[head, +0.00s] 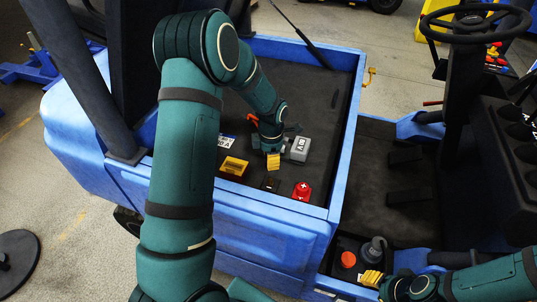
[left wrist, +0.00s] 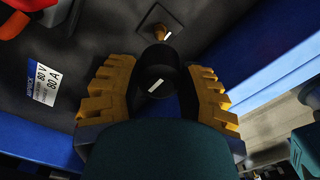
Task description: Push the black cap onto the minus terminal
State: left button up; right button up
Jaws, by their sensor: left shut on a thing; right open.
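The black cap (left wrist: 155,85) has a white minus bar on it. My left gripper (left wrist: 158,95) is shut on it, with a yellow finger on each side. In the head view my left gripper (head: 273,161) hides most or all of the cap. The minus terminal (left wrist: 160,32) is a small brass-coloured post on a dark square plate, with a white dash beside it. It shows just beyond the cap, which looks apart from it; the height between them is unclear. In the head view, the terminal's dark spot (head: 270,184) lies just below the fingers. My right gripper (head: 372,278) is open at the lower right.
A red cover with a white plus (head: 302,191) sits right of the terminal. A grey box (head: 300,149) and a yellow holder (head: 234,167) stand close by. A rating label (left wrist: 46,84) lies left of the cap. The blue tray wall (head: 343,150) runs along the right.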

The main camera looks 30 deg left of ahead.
pick_arm(q)
jog(key=b, duration=0.4)
send_over(270, 179)
jog(key=shift+d+f, duration=0.15)
jog(key=shift+f, duration=2.9)
jog(key=shift+f+b, duration=1.05)
jog(key=shift+f, duration=0.2)
jog(key=shift+f+b, duration=0.75)
jog(key=shift+f, duration=0.2)
jog(key=o, duration=0.8)
